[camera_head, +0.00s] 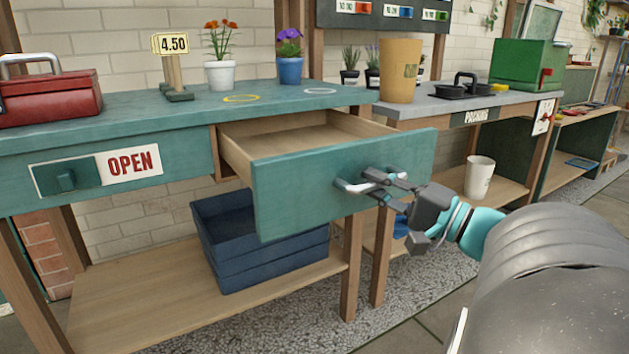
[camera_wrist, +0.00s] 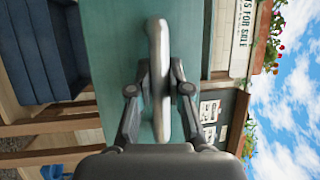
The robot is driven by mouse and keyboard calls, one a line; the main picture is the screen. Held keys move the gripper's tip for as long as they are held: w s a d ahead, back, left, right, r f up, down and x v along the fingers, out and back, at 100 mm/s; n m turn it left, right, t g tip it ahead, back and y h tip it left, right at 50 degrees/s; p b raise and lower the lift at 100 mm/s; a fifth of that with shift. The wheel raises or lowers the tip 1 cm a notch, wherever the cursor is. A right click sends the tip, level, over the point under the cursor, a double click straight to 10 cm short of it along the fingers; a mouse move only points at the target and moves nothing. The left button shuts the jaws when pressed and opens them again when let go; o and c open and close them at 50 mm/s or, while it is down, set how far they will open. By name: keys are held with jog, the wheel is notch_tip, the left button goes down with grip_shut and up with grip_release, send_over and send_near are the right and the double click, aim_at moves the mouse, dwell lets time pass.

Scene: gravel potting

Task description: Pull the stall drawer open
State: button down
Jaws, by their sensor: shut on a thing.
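The stall drawer (camera_head: 300,190) has a teal front and a bare wooden inside, and it stands well out from the teal stall counter (camera_head: 200,118). The inside that shows looks empty. Its pale bar handle (camera_head: 352,186) is on the drawer front. My gripper (camera_head: 385,180) is at the handle, with its fingers closed around the bar. In the wrist view, the handle (camera_wrist: 158,60) runs between the two fingers (camera_wrist: 159,90), in front of the drawer front (camera_wrist: 112,35).
A navy crate (camera_head: 265,262) sits on the lower shelf under the drawer. A red toolbox (camera_head: 50,95), a price sign (camera_head: 172,45) and potted flowers (camera_head: 221,73) stand on the counter. A tan pot (camera_head: 400,70) stands on the grey counter to the right.

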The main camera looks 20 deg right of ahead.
jog(key=c, duration=1.1)
grip_release()
jog(key=shift+d, duration=0.1)
jog(key=v, duration=1.2)
